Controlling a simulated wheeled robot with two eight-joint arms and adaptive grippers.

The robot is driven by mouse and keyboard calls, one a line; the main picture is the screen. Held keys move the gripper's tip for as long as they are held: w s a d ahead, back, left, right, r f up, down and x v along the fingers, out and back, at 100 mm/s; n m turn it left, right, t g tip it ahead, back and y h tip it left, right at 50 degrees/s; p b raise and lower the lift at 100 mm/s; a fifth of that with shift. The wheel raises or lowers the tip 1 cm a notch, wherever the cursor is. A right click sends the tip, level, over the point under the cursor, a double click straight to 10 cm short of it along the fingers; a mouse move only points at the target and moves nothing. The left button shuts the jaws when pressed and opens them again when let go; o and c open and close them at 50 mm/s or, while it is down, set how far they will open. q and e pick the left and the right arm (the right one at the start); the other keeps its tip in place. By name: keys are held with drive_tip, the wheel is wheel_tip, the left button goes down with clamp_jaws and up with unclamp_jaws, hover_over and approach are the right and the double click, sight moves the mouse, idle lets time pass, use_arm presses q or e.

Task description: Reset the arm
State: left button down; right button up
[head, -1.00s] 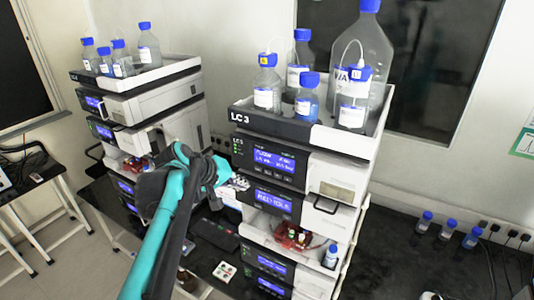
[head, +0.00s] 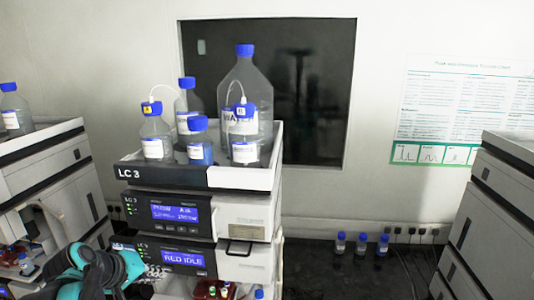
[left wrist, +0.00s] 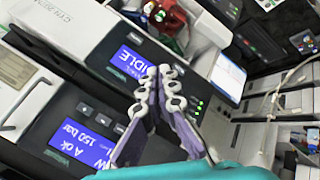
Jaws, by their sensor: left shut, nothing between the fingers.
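My left arm, teal and black, enters at the lower left of the head view. Its left gripper (head: 152,274) is in front of the lower modules of the LC 3 stack (head: 165,175), partly hard to make out. In the left wrist view the two pale, ring-shaped fingers of the left gripper (left wrist: 161,73) are close together, with nothing between them. They are in front of the module displays, one reading "IDLE" (left wrist: 128,62). My right gripper is not in view.
Blue-capped bottles (head: 244,95) stand in the LC 3 stack's top tray. Other stacks stand at left (head: 45,160) and right (head: 500,205). Three small bottles (head: 361,243) stand on the dark bench (head: 330,265) by the wall. A red item (left wrist: 168,22) shows in the left wrist view.

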use_arm(q)
drive_tip(key=s+d+f+m+b, duration=0.2)
drive_tip(key=s+d+f+b, duration=0.2)
drive_tip(key=f+b, duration=0.6)
drive_tip(key=s+d+f+m+y+b, duration=0.1)
drive_tip(key=s+d+f+m+b, duration=0.2)
drive_tip(key=f, duration=1.6)
drive_tip(key=s+d+f+m+y+b, duration=0.1)
drive_tip(key=s+d+f+b, duration=0.4)
drive_tip(key=f+b, duration=1)
drive_tip(key=s+m+b, duration=0.1)
drive_tip(key=s+b, duration=0.1)
drive_tip(key=shift+s+f+m+g, duration=0.15)
drive_tip(key=shift+s+m+g, duration=0.25)
drive_tip(key=shift+d, duration=0.1)
